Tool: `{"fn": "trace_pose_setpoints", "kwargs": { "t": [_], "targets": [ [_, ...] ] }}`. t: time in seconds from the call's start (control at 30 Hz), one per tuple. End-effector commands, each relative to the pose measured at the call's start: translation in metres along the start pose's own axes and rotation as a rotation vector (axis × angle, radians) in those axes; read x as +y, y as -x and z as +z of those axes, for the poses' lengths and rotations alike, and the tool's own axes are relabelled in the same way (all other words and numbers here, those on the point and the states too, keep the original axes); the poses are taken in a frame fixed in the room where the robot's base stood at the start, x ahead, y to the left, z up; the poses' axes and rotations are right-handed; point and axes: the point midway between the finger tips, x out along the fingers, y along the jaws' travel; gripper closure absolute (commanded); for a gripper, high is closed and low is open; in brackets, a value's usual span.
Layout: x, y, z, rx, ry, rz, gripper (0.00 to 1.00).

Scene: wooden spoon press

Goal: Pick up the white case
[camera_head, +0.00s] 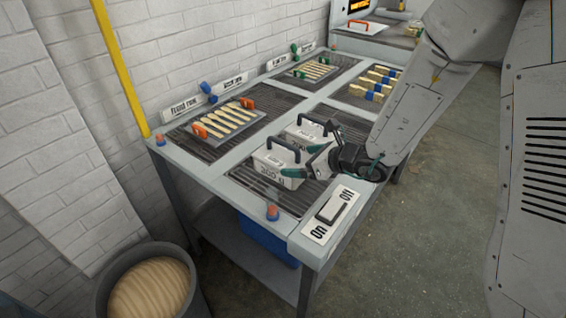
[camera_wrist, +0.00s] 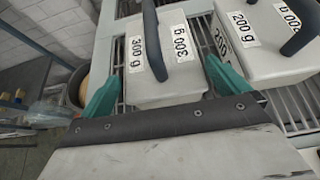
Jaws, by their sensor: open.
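Two white cases with dark handles stand side by side on the slatted near section of the table. The nearer white case (camera_head: 270,164), labelled 300 g, also shows in the wrist view (camera_wrist: 160,92). The other white case (camera_head: 306,134), labelled 200 g, stands just behind it and is at the right in the wrist view (camera_wrist: 262,62). My gripper (camera_head: 304,160) is open, with teal fingers at the near end of the cases. In the wrist view my gripper (camera_wrist: 158,84) has one finger on each side of the 300 g case's near end. Contact is unclear.
A tray of wooden spoons (camera_head: 228,122) with orange clips lies behind on the slats. A round bin (camera_head: 150,285) stands at the lower left.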

Motion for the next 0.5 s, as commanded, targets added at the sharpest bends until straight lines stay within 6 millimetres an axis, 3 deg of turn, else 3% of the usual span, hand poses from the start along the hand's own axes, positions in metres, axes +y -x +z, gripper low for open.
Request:
{"fn": "trace_pose_setpoints", "kwargs": {
  "t": [0.3,0.5],
  "targets": [
    [-0.001,-0.045,0.000,0.000,0.003,0.003,0.00],
    [-0.001,-0.055,0.001,-0.001,0.002,0.002,0.00]
  ]
}}
